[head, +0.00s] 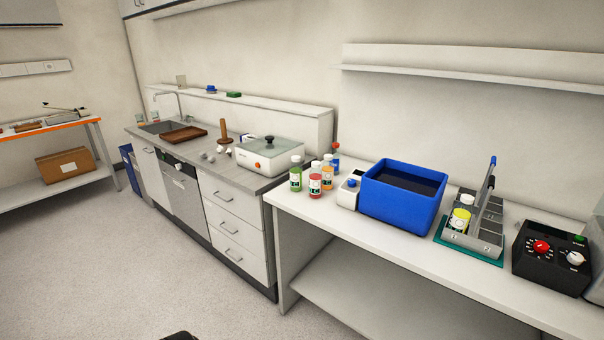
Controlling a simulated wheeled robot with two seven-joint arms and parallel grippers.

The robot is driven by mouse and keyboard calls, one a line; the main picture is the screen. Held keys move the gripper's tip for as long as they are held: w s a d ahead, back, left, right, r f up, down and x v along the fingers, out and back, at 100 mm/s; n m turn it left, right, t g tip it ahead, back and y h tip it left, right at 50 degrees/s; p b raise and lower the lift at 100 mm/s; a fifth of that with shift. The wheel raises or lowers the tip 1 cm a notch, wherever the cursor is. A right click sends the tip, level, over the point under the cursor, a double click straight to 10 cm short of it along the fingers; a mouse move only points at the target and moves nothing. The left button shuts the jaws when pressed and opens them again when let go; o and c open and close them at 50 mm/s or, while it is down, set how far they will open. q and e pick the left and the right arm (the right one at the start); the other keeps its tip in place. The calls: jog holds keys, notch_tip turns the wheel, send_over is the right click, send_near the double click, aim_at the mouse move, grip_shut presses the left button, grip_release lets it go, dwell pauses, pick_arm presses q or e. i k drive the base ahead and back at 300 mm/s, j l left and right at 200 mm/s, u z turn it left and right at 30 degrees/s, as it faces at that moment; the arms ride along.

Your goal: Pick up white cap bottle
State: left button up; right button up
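Several small bottles with white caps stand on the white bench left of the blue bin. They are a green bottle (296,174), a red bottle (315,182) and an orange bottle (327,174). A blue bottle (336,160) stands behind them, with something red above it; its cap is too small to make out. A yellow bottle with a white cap (461,216) stands in a grey carrier (474,240) on a green mat. Neither of my grippers is in view.
A black control box (551,258) is at the right. The bench (372,240) is clear along its front edge. A wall shelf (470,75) hangs above.

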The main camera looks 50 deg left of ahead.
aim_at(327, 166)
jog(key=u, duration=1.35)
